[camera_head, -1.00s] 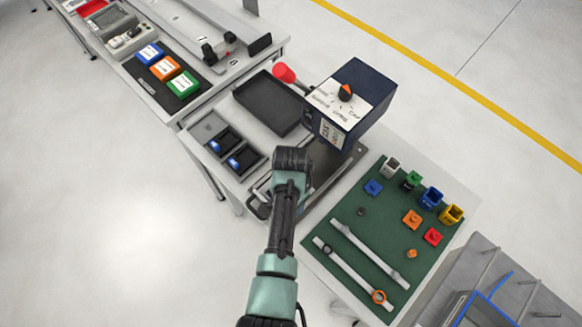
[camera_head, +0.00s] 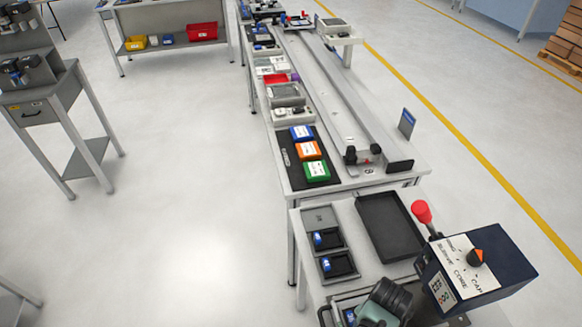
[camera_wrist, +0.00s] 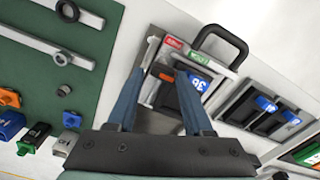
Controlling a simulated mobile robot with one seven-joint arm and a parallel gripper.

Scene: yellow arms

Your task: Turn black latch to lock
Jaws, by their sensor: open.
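A grey fixture with a red label and a green label (camera_wrist: 197,57) lies under my gripper in the wrist view. A black block (camera_wrist: 193,98) with a blue tag marked 36 sits in it, partly behind the right finger. Dark parts show between and beside my fingers, but I cannot tell which one is the latch or how it is turned. My gripper (camera_wrist: 160,74) is open, its two blue-grey fingers spread above the fixture; I cannot tell whether they touch anything. In the head view my wrist covers most of the fixture at the bottom edge.
A black loop handle (camera_wrist: 224,36) stands at the fixture's far edge. A dark box with an orange knob (camera_head: 478,258) and a red-tipped lever (camera_head: 421,211) stand close by. Beyond are an empty black tray (camera_head: 391,226) and two blue-tagged slots. A green mat (camera_wrist: 30,75) with parts lies left.

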